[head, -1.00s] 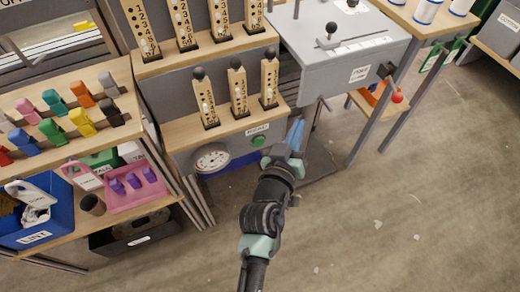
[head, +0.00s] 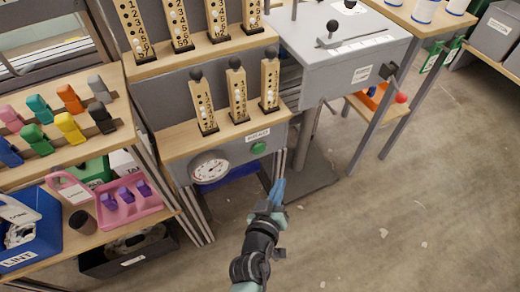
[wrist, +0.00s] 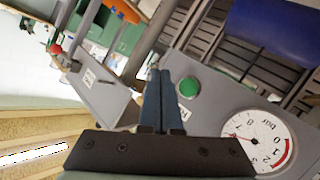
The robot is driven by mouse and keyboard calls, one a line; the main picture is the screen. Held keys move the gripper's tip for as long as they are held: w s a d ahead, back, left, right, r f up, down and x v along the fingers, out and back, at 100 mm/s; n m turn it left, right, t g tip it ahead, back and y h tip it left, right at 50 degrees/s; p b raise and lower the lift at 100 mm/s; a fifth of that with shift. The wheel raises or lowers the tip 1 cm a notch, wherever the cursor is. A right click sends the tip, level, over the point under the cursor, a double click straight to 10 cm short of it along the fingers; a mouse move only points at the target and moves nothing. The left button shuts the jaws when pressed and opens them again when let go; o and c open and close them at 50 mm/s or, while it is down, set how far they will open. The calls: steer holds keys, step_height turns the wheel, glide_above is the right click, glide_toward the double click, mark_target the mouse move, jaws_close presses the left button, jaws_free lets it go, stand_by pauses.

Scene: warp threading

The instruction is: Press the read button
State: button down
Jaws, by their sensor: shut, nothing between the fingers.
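A round green button (head: 258,148) sits on the grey front panel below the small wooden shelf, under a white label too small to read surely. It also shows in the wrist view (wrist: 188,88), just right of the fingertips. My gripper (head: 279,182) is shut and empty, its blue fingers pointing up in the head view. The tips are apart from the button, below and slightly right of it in that view. In the wrist view my gripper (wrist: 157,72) has its tips beside the button in the picture.
A round dial gauge (head: 210,167) is left of the button on the same panel. Wooden number posts (head: 237,95) stand above it. A grey box table (head: 350,60) with a red knob (head: 401,98) is at right. Open floor (head: 400,200) lies right of my arm.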

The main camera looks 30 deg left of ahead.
mark_target(264, 149)
steer(key=w+a+b, duration=0.3)
steer(key=w+a, duration=0.2)
steer(key=a, duration=0.2)
steer(key=shift+w+b, duration=0.15)
steer(key=shift+b, duration=0.25)
stand_by(1.8)
steer(key=shift+w+a+b, duration=0.25)
steer(key=shift+b, duration=0.05)
steer(key=shift+w+a+b, duration=0.25)
steer(key=shift+a+b, duration=0.1)
steer(key=shift+a, duration=0.05)
stand_by(0.6)
stand_by(0.4)
steer(key=shift+s+d+p, duration=0.4)
steer(key=shift+s+d, duration=0.15)
steer(key=shift+d, duration=0.15)
